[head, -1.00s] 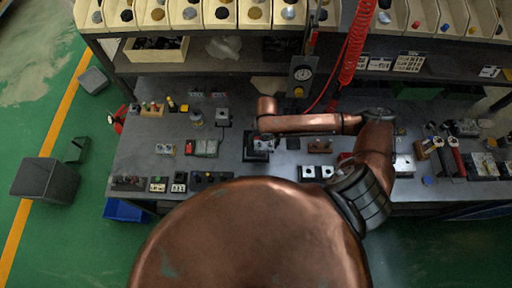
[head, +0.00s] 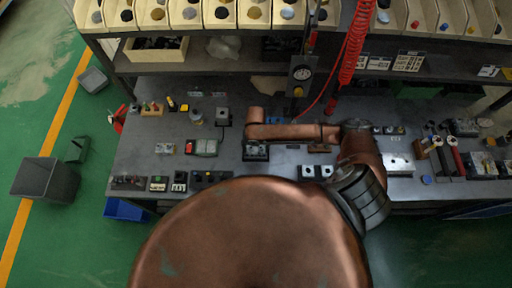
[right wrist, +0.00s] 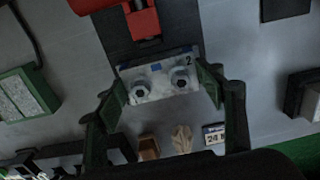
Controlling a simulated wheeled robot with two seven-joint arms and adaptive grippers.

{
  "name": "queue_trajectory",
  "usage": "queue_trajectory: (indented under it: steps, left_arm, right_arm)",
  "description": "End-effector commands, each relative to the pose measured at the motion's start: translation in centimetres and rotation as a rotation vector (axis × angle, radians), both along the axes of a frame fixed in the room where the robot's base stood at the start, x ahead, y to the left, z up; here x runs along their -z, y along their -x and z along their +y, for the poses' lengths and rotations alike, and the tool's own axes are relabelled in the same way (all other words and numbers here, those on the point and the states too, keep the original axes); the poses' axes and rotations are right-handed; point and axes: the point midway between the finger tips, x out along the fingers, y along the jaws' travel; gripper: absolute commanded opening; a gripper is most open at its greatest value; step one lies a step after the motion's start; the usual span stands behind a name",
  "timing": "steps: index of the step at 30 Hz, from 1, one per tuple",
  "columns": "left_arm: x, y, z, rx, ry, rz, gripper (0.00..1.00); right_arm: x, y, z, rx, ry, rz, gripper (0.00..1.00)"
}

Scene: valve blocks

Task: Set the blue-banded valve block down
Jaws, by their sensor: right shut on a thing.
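The blue-banded valve block (right wrist: 157,84) is a pale grey block with two round knobs, a blue patch along its far edge and a "2" at its corner. My right gripper (right wrist: 163,80) has one green-padded finger on each side of it and is shut on it. The arm and gripper hide much of the block there. I cannot tell whether its underside touches the surface. My left gripper is not in view.
A red part (right wrist: 143,20) on a dark strip lies just beyond the block in the wrist view. A green-edged block (right wrist: 22,95) lies left, with small brown pieces and a "24" label (right wrist: 214,133) nearer.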

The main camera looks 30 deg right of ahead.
Motion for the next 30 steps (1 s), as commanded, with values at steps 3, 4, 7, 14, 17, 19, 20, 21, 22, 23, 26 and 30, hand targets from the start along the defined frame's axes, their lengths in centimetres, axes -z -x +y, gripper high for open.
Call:
queue_trajectory:
  steps: [3,4,7,14,17,19,20,21,22,23,26,30]
  left_arm:
    - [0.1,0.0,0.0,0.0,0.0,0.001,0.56]
    - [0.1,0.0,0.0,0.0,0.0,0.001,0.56]
    - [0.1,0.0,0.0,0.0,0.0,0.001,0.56]
    - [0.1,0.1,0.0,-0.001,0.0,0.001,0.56]
    - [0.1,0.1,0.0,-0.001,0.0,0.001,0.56]
    - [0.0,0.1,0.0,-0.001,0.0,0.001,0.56]
    - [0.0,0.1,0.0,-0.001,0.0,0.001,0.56]
    - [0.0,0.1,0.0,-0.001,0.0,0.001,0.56]
    - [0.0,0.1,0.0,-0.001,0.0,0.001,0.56]
    - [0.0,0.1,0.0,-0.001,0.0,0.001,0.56]
    - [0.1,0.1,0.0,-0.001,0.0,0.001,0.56]
    - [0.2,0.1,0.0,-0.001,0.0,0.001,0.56]
  right_arm:
    - [0.3,0.0,0.0,0.0,0.0,0.0,0.64]
    - [0.3,0.0,0.0,0.001,0.0,0.0,0.66]
    - [0.2,0.0,0.0,0.001,0.0,0.0,0.73]
    - [0.2,0.0,0.0,0.001,0.0,0.0,0.81]
    - [0.2,0.0,0.0,0.001,0.0,0.0,0.81]
    - [0.2,0.0,0.0,0.001,0.0,0.0,0.81]
    - [0.0,0.0,0.0,0.001,0.0,0.0,0.81]
    - [-0.2,0.0,0.0,0.001,-0.001,-0.001,0.81]
    - [-0.4,-0.1,0.0,0.001,0.0,-0.001,0.81]
    - [-0.8,-0.1,-0.1,0.001,0.0,-0.002,0.81]
    - [-2.3,-0.1,-0.1,0.001,0.0,-0.002,0.81]
    - [-5.4,-0.2,0.0,-0.001,0.0,-0.005,0.81]
